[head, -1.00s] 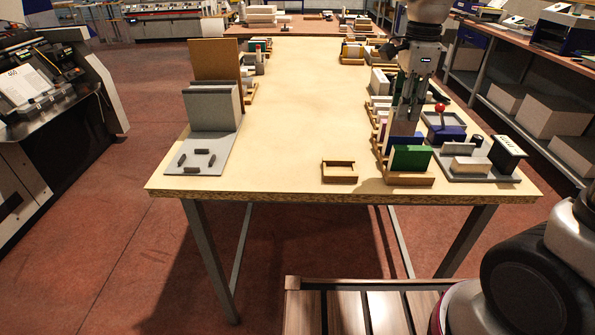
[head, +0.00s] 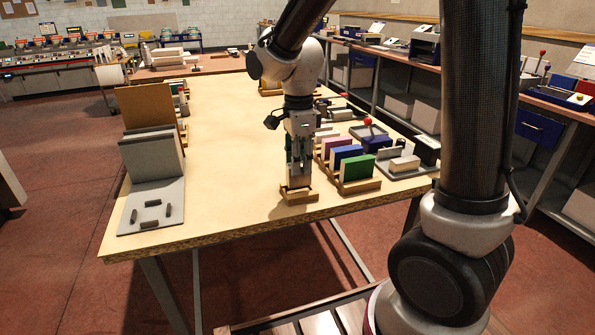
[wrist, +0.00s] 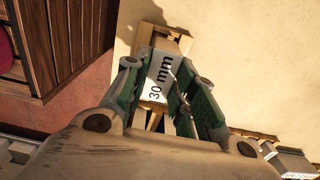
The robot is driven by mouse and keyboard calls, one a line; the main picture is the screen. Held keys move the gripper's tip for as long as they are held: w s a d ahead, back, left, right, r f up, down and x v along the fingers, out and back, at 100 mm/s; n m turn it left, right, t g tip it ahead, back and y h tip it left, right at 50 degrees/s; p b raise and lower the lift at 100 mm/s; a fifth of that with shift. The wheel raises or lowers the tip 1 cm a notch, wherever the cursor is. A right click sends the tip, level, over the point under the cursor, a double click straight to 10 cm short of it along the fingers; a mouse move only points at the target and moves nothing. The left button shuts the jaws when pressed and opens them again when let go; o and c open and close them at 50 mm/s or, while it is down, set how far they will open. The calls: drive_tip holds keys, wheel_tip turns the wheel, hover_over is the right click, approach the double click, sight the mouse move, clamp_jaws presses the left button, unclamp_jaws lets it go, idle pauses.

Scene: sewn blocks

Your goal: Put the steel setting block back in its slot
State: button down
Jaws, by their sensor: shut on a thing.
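The steel setting block (wrist: 160,66) shows in the wrist view as a pale grey face marked "30 mm". My gripper (wrist: 160,88) is shut on it, with a green-sided finger on each side. In the head view my gripper (head: 299,178) points straight down over a small wooden slot holder (head: 300,197) near the table's front edge. The holder's wood (wrist: 158,36) shows beyond and below the block in the wrist view. The block is mostly hidden by my fingers in the head view. I cannot tell how deep it sits in the slot.
A wooden rack with green and blue upright blocks (head: 357,171) stands close to the right of my gripper. A grey tray (head: 400,170) lies further right. A grey angled stand (head: 155,201) is on the left. The tabletop (head: 225,150) between is clear.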

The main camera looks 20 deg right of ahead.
drive_tip(key=shift+f, duration=1.25)
drive_tip(key=c, duration=1.2)
unclamp_jaws()
drive_tip(key=shift+f, duration=0.15)
drive_tip(key=shift+o, duration=0.2)
